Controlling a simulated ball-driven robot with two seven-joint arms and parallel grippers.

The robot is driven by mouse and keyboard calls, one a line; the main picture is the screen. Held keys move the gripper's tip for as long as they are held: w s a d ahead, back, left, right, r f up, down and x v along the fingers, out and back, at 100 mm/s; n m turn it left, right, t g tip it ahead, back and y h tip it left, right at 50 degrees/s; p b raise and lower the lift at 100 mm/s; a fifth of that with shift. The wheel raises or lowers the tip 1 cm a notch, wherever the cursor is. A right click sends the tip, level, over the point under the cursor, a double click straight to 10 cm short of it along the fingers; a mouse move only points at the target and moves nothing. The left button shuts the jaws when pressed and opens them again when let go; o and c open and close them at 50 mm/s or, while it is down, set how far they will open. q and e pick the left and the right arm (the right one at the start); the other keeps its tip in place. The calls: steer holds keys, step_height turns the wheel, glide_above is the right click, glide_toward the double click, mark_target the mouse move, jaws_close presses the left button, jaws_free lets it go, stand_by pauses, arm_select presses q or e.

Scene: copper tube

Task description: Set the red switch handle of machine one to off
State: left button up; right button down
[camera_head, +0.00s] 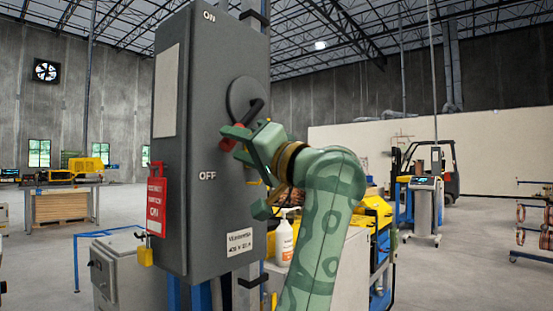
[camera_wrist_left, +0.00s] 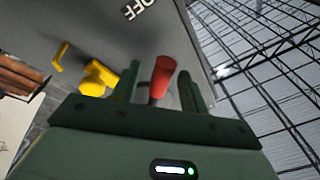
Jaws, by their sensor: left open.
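A tall grey switch box (camera_head: 227,60) stands in the middle of the head view, with ON at its top and OFF lower down. Its round dark hub (camera_head: 240,92) carries a black lever with a red handle (camera_head: 228,141), which sits a little above the OFF label (camera_head: 207,176). My left gripper (camera_head: 239,144) is open at the handle. In the left wrist view the red handle (camera_wrist_left: 163,70) shows between the two green fingers, with gaps at both sides. My right gripper is not in view.
A red tag (camera_head: 156,207) and a yellow padlock (camera_head: 145,256) hang on the box's left side. A white bottle (camera_head: 285,241) stands on a cabinet behind my arm. A workbench (camera_head: 62,200) is far left, a forklift (camera_head: 447,175) far right. Yellow parts (camera_wrist_left: 98,78) show in the wrist view.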

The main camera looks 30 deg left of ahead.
arm_select(q)
steer(key=w+v, duration=0.1)
steer(key=v, duration=1.3)
steer(key=shift+s, duration=0.5)
steer(key=shift+r, duration=0.1)
